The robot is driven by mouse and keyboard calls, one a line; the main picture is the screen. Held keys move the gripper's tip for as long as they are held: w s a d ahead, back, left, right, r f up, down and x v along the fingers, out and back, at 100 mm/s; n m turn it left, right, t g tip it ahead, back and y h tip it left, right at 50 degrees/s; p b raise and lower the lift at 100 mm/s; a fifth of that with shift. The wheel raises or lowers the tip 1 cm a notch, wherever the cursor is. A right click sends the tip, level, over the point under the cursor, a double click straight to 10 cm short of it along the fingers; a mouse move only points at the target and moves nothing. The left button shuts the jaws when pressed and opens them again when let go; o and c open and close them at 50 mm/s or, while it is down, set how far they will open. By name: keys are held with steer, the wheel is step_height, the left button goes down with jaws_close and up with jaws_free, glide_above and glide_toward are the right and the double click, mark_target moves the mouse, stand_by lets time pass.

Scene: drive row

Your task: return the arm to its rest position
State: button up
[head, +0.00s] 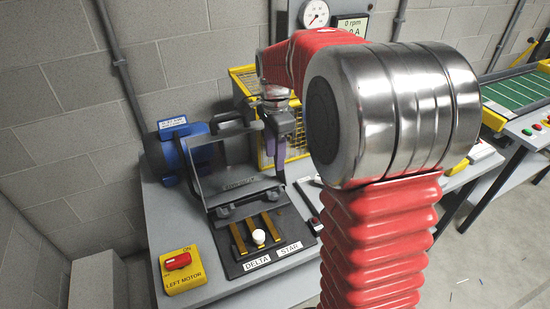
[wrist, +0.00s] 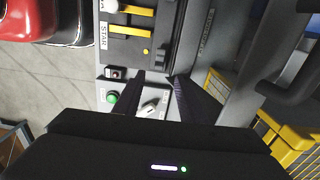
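My arm rises in the head view as a red ribbed sleeve with a large metal joint, and bends back over the bench. My gripper (head: 277,160) hangs from its far end, beside the raised lid of the terminal box. In the wrist view my gripper (wrist: 159,78) shows two dark fingers spread apart, with nothing seen between them. Beyond the fingers is a small panel (wrist: 157,101) with a green button and a switch; contact cannot be told. The terminal box's raised lid (head: 238,182) stands behind brass bars and a white knob (head: 259,237) above DELTA and STAR labels.
A yellow LEFT MOTOR switch box (head: 184,278) with a red handle sits at the bench's front left. A blue motor (head: 163,158) stands behind it. A yellow mesh guard (head: 243,82) is close behind my gripper. A green conveyor (head: 520,98) is at the right.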

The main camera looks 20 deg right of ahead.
stand_by(0.5)
steer(key=s+a+r+n+t, duration=0.2)
steer(key=s+a+n, duration=0.3)
steer(key=s+n, duration=0.4)
steer(key=s+a+r+n+t, duration=0.3)
steer(key=s+a+n, duration=0.3)
steer(key=s, duration=0.7)
steer(key=shift+r+n+t, duration=0.3)
steer(key=shift+n, duration=1.1)
